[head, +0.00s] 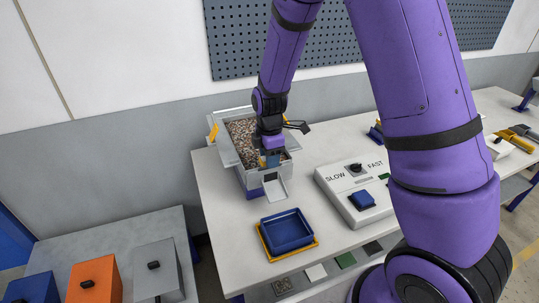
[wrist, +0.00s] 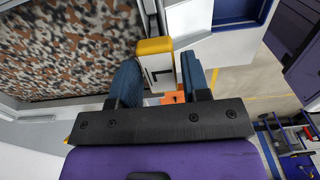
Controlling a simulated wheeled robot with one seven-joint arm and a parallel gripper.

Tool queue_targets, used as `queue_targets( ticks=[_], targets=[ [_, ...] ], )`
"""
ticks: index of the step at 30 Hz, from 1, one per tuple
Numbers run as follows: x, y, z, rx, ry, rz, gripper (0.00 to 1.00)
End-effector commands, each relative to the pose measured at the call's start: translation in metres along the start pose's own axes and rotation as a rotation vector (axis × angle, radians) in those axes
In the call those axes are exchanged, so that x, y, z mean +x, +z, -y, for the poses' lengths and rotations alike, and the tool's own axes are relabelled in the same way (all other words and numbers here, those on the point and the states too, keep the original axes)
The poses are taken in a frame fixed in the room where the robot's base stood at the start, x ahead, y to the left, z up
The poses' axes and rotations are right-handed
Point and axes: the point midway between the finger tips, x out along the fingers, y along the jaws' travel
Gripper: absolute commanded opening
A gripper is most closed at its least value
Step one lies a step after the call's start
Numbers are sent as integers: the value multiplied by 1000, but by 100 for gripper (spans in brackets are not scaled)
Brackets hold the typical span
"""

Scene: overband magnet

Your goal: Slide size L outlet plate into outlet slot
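The outlet plate (wrist: 158,72) has a yellow top edge and a pale face with a black L-shaped mark; it sits between my gripper's two blue fingers in the wrist view. My gripper (wrist: 162,80) appears shut on it, with a finger against each side. In the head view my gripper (head: 269,159) points down at the front end of the grey hopper (head: 222,150), above its outlet chute (head: 276,190). A bit of yellow shows beside the fingers. The outlet slot is hidden behind the gripper and plate, so I cannot tell whether the plate is in it.
Mixed brown and grey granules (head: 240,138) fill the hopper. A blue tray (head: 287,230) on a yellow base stands in front of the chute. A control box (head: 352,190) marked SLOW and FAST is to the right. Orange (head: 95,283) and grey boxes stand on the lower left table.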

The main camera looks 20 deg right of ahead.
Motion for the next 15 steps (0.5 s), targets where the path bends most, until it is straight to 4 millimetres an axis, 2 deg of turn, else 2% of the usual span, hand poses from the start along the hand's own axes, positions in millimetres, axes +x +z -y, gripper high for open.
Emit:
queue_targets(
  ticks=[2, 10, 15],
  targets=[
    [0, 0, 0, 0, 0, 0, 57],
    [-1, 0, 0, 0, 0, 0, 57],
    [-14, -1, 0, -1, 2, 0, 57]
  ],
)
